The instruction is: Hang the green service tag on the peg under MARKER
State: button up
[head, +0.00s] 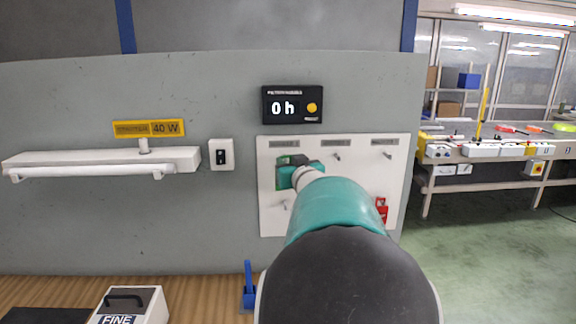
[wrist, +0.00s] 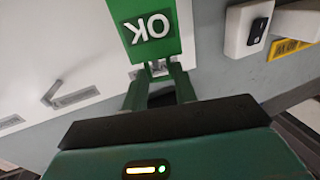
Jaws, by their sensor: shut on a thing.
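The green tag (wrist: 150,22), with white "OK" lettering that looks turned over in the wrist view, is held at its near edge between the fingertips of my gripper (wrist: 160,70). In the head view my gripper (head: 299,170) is in front of the upper left of the white peg board (head: 345,222), just below the left label (head: 284,144). The label lettering is too small to read surely. The peg under that label is hidden behind my gripper, so I cannot tell whether the tag touches it. The middle peg (head: 337,156) and right peg (head: 388,154) are bare.
A red tag (head: 381,210) hangs at the board's lower right. A lower left peg (head: 285,206) is bare. A black "0 h" display (head: 292,104) is above the board. A white switch (head: 221,155) and lamp (head: 100,162) are to its left.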

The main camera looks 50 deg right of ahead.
jog(key=shift+w+d+f, duration=0.1)
jog(key=shift+w+d, duration=0.65)
jog(key=shift+d, duration=0.15)
jog(key=shift+w+d+f, duration=0.35)
jog(key=shift+w+d, duration=0.1)
jog(key=o, duration=1)
jog(key=v, duration=1.3)
jog(key=shift+s+a, duration=0.2)
jog(key=shift+s, duration=0.15)
